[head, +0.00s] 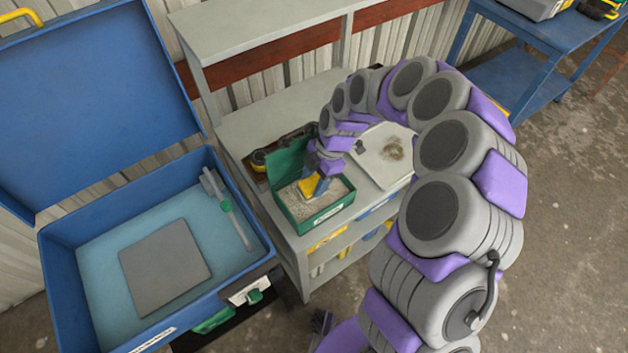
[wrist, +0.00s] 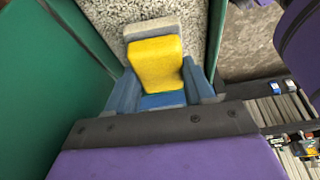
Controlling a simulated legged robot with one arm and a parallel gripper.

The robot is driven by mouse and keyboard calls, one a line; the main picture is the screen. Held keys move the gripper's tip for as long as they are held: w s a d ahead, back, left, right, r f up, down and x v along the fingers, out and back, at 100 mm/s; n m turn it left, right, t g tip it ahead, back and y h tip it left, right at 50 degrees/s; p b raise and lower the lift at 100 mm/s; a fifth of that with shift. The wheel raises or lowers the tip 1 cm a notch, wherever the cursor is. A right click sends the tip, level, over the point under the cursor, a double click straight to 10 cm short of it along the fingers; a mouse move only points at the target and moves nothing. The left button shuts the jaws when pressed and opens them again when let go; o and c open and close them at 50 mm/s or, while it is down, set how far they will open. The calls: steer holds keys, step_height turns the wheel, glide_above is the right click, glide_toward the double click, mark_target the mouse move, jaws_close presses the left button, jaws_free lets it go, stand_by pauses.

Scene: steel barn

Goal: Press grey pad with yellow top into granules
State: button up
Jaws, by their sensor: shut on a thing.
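The grey pad with a yellow top (wrist: 157,62) is between the fingers of my gripper (wrist: 160,88) in the wrist view. The gripper is shut on it. The pad's grey edge (wrist: 153,27) shows beyond the yellow part, against the granules (wrist: 185,10). In the head view the yellow top (head: 308,187) is inside the green box (head: 318,217), over the pale granules (head: 336,192). My gripper (head: 318,185) reaches down into this box. I cannot tell whether the pad's underside touches the granules or how deep it sits.
The green box's lid (head: 286,160) stands open behind it. A pale board with brownish crumbs (head: 375,172) lies to the right on the grey bench (head: 240,126). An open blue case (head: 75,245) with a grey plate (head: 166,267) stands to the left. A blue table (head: 530,70) is at the back right.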

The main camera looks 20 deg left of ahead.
mark_target(315, 182)
steer(key=shift+r+p, duration=0.35)
steer(key=shift+r, duration=2.65)
